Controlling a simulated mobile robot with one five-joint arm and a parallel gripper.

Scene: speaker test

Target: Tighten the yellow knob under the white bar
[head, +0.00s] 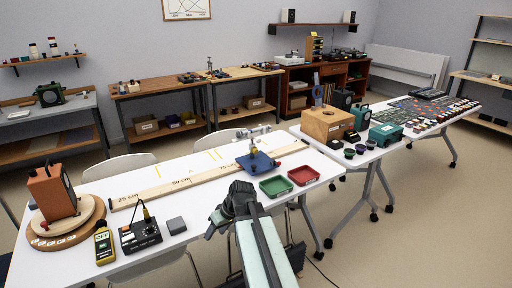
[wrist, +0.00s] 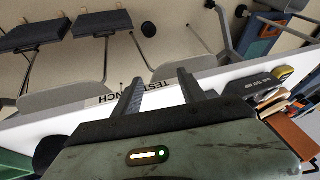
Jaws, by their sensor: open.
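The white bar (head: 253,132) lies across the top of a small stand on a blue base (head: 257,164), on the near table. The yellow knob is too small to make out surely beneath the bar. My gripper (wrist: 160,88) is open and empty in the wrist view, its two dark fingers apart. In the head view my gripper (head: 234,203) is at the table's front edge, nearer to me than the stand and apart from it. The stand is not seen in the wrist view.
A long wooden ruler (head: 205,175) runs along the table beside the stand. A green tray (head: 276,187) and a red tray (head: 303,175) sit right of my gripper. A black box (head: 140,236), a yellow meter (head: 104,246) and a brown speaker (head: 52,192) stand at left.

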